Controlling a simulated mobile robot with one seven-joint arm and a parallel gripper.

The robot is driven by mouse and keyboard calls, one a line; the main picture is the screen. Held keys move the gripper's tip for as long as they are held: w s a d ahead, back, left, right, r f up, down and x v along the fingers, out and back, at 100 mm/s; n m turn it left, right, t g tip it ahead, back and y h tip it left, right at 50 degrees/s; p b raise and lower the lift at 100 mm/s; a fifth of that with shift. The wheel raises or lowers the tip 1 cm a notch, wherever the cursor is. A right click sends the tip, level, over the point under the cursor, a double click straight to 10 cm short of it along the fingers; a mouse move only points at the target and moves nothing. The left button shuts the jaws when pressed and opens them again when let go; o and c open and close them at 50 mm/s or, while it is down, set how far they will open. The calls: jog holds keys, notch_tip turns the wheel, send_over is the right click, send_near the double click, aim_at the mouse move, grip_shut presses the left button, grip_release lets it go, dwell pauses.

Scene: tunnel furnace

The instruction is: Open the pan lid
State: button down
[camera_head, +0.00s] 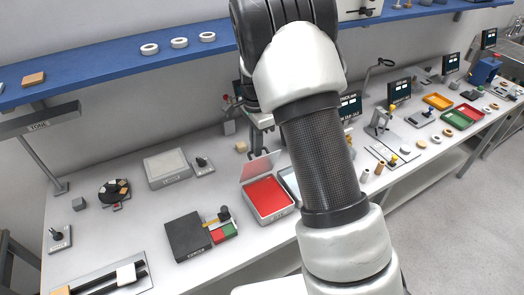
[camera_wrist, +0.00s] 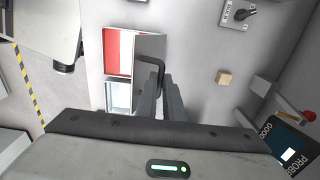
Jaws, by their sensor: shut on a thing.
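The pan is a shallow tray with a red inside (camera_head: 267,197), on the bench in front of my arm. Its red floor (camera_wrist: 116,50) also shows in the wrist view, left of centre. The lid (camera_head: 260,167) is a see-through pinkish plate, tilted up along the far side of the pan. In the wrist view the lid (camera_wrist: 148,47) looks grey and covers the pan's right part. My gripper (camera_wrist: 162,85) is shut on the lid's dark bent handle (camera_wrist: 153,58). In the head view my arm hides part of the gripper and the handle.
A second, pale tray (camera_wrist: 118,96) stands beside the red pan, mostly behind my arm in the head view. A dark box (camera_head: 188,237) and a grey tray (camera_head: 167,167) stand to the left. A small tan block (camera_wrist: 224,78) lies nearby. A blue shelf (camera_head: 110,62) runs above the bench.

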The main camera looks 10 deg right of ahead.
jog(key=shift+w+a+f+g+h, duration=0.2)
jog(key=shift+w+a+f+g, duration=0.1)
jog(key=shift+w+g, duration=0.35)
jog(key=shift+w+a+f+g+h, duration=0.15)
jog(key=shift+w+a+g+h, duration=0.1)
jog(key=shift+w+g, duration=0.4)
jog(key=shift+s+f, duration=0.1)
jog(key=c, duration=2.2)
grip_release()
jog(key=o, duration=0.3)
jog(key=shift+w, duration=0.2)
jog(key=shift+r, duration=0.25)
jog(key=v, duration=1.7)
jog(key=shift+r, duration=0.15)
jog(key=shift+d, duration=0.1)
